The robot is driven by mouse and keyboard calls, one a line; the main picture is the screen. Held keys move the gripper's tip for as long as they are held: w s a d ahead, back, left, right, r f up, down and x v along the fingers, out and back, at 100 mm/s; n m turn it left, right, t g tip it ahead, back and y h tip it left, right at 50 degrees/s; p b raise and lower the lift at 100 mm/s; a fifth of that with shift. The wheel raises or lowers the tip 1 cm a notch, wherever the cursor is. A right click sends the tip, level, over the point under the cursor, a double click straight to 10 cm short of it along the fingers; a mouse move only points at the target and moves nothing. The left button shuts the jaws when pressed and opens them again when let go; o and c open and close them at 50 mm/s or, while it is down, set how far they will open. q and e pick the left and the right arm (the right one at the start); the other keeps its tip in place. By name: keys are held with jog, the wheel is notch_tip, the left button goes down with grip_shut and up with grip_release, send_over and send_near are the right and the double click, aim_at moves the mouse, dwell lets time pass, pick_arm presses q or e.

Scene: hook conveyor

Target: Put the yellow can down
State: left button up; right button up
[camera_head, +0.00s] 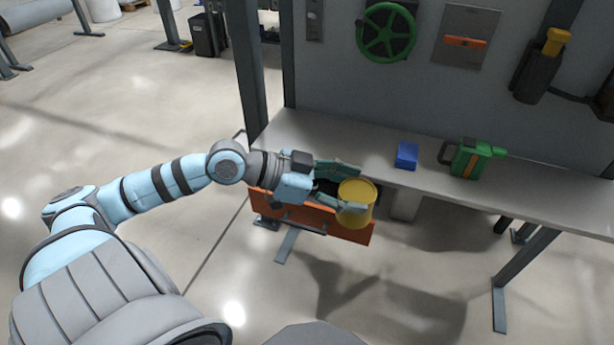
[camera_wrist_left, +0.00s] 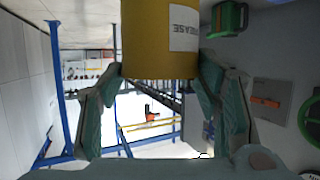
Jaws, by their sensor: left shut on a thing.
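The yellow can (camera_head: 356,203) is held in my left gripper (camera_head: 343,186), in front of the workbench's near edge. In the left wrist view the yellow can (camera_wrist_left: 150,40) shows at the top with a white label, between the two green fingers of the left gripper (camera_wrist_left: 160,85). The label's letters appear upside down. The fingers are closed on the can's sides. The workbench (camera_head: 300,135) lies just behind the can. My right gripper is in neither view.
On the bench stand a blue box (camera_head: 406,155) and a green canister (camera_head: 470,158), right of the can. A back panel (camera_head: 420,90) carries a green wheel (camera_head: 386,32) and an orange-handled switch (camera_head: 465,42). An orange board (camera_head: 310,215) is below the bench edge. The bench's left part looks clear.

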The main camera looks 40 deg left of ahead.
pick_arm(q)
jog(key=w+a+f+n+t+y+b, duration=0.2)
jog(key=w+a+f+n+y+b, duration=0.15)
jog(key=w+a, duration=0.5)
jog(key=w+a+f+n+t+y+b, duration=0.2)
jog(key=w+a+n+y+b, duration=0.3)
jog(key=a, duration=0.6)
jog(key=shift+m+h, duration=0.55)
jog(key=f+b, duration=0.1)
jog(key=f, duration=0.5)
jog(key=f+b, duration=0.2)
jog(key=f, duration=0.5)
jog(key=w+f+b, duration=0.1)
jog(key=f, duration=0.5)
jog(key=shift+f+b, duration=0.3)
jog(key=shift+f, duration=0.1)
jog(key=shift+r, duration=0.1)
